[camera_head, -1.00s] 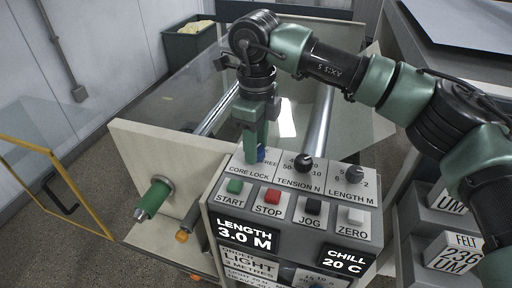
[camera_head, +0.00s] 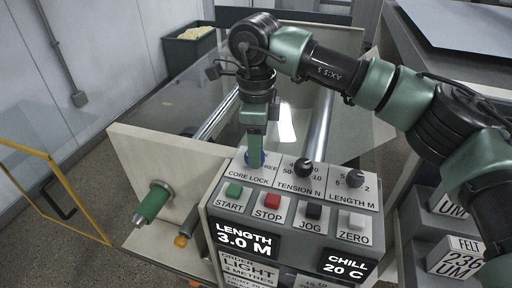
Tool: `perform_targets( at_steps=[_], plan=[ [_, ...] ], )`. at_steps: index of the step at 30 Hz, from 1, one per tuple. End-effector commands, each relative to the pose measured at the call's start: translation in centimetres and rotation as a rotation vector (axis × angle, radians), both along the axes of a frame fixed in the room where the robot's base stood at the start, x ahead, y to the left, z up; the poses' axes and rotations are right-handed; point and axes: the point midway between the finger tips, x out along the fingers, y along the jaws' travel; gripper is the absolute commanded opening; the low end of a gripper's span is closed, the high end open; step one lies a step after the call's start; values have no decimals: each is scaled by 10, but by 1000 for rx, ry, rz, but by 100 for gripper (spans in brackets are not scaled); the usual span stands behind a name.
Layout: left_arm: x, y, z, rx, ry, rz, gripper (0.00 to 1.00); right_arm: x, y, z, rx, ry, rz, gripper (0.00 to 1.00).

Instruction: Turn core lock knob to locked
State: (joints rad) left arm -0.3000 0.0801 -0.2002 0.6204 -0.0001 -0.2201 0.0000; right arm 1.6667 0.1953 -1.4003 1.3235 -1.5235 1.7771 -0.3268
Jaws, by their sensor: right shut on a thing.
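The core lock knob (camera_head: 262,158) is blue and sits at the top left of the control panel, above the label CORE LOCK. Only a sliver of it shows, and its pointer is hidden. The letters REE show just right of it. My right gripper (camera_head: 255,156) comes down from above and is shut on the knob, its green fingers covering most of it. My left gripper is not in view.
The panel (camera_head: 372,222) also has a tension knob (camera_head: 303,167), a length knob (camera_head: 355,178), and START, STOP, JOG and ZERO buttons in front. A clear sheet and rollers lie behind. A green-ended core shaft (camera_head: 152,203) sticks out at left.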

Motion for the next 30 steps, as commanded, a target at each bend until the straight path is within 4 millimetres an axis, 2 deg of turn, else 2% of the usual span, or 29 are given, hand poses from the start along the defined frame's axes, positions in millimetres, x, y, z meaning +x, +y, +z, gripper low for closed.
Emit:
perform_targets(
  at_steps=[3,4,6,17,20,30],
  plan=[
    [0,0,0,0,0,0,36,1,0,2,2,-5,1,0],
    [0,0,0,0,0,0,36,1,0,2,2,-5,1,42],
    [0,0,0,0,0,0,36,1,0,2,3,-4,1,61],
    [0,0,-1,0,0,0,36,1,0,3,1,-3,-1,61],
    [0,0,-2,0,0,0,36,1,0,14,1,-5,-1,61],
    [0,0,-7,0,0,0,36,1,1,68,2,-4,-1,61]
  ],
)
